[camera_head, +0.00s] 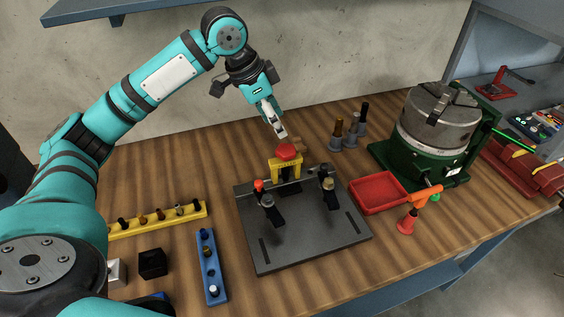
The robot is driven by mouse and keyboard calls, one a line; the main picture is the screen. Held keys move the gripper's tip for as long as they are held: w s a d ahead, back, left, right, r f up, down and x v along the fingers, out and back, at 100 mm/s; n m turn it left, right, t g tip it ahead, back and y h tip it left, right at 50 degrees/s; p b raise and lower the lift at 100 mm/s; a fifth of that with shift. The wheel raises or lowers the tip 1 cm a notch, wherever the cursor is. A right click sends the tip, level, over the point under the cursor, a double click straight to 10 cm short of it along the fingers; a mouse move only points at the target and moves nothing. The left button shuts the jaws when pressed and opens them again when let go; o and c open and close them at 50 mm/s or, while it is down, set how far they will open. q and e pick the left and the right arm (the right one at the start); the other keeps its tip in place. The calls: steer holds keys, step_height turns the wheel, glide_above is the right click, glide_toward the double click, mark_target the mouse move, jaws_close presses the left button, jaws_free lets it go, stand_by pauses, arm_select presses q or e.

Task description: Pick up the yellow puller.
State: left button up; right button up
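The yellow puller (276,170) is a small yellow piece shaped like an upside-down U, standing at the back edge of a dark grey fixture plate (316,241). A red round cap (288,150) sits at its top. My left gripper (281,134) reaches down from the upper left, with its fingertips just above and behind the red cap, apparently apart from it. The fingers look close together, seen from the side, and I cannot tell whether they are open. Nothing shows in them. A small brown block (298,145) is partly hidden behind the cap. My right gripper is not in view.
Black-handled clamps (271,212) stand on the plate. A red tray (379,193), an orange tool (408,221) and a green-based chuck (437,122) are to the right. A yellow rack (157,222) and blue rack (211,268) are left. Dark-topped holders (337,136) stand behind.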

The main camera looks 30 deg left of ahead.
arm_select(q)
glide_toward(296, 157)
steer(key=shift+p+x, duration=0.35)
steer(key=shift+x, duration=0.85)
steer(key=x, duration=0.3)
steer(key=shift+w+a, duration=0.2)
steer(key=shift+f, duration=0.15)
steer(key=p+x, duration=0.1)
steer(key=x, duration=0.3)
steer(key=shift+s+d+f+p, duration=0.15)
steer(key=shift+f+p, duration=0.1)
steer(key=shift+p, duration=0.05)
steer(key=shift+d+f, duration=0.1)
steer(key=shift+f, duration=0.2)
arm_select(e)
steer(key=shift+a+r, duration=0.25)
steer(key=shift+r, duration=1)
arm_select(q)
steer(key=shift+c, duration=0.4)
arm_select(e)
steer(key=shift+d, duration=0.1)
arm_select(q)
steer(key=c, duration=0.4)
jaws_close()
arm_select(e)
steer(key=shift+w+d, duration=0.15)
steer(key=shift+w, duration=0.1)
